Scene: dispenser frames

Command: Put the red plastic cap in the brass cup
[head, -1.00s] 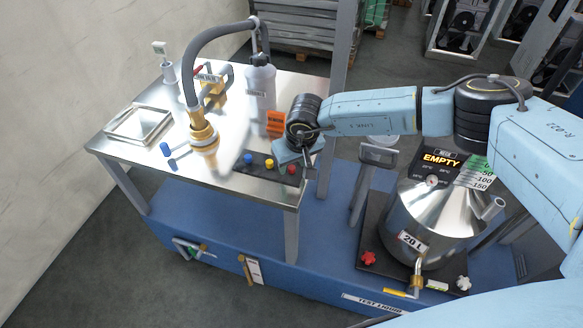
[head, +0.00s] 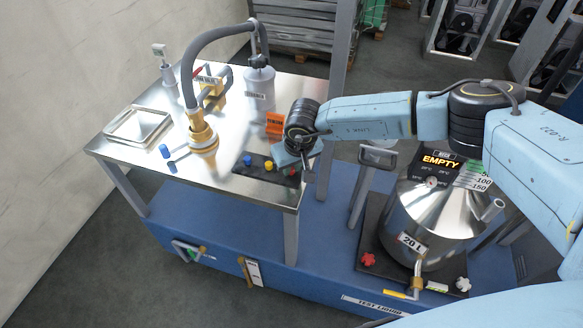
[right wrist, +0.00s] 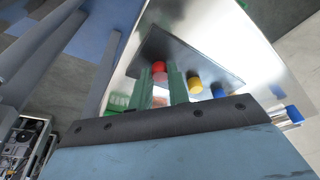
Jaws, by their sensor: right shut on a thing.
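The red plastic cap (right wrist: 159,68) is between the green fingertips of my right gripper (right wrist: 160,80), shut on it at one end of the dark strip (right wrist: 205,56). In the head view my right gripper (head: 295,168) is low over the strip's right end and hides most of the cap. I cannot tell whether the cap is lifted. A cup-shaped brass piece (head: 203,140) is at the hose's lower end, left of the gripper; its inside is hidden. My left gripper is out of view.
A yellow cap (head: 269,166) and a blue cap (head: 248,160) stand on the strip. An orange sign (head: 274,124) and grey bottle (head: 260,88) stand behind. A square tray (head: 138,125) is at the left; another blue piece (head: 164,150) lies nearby.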

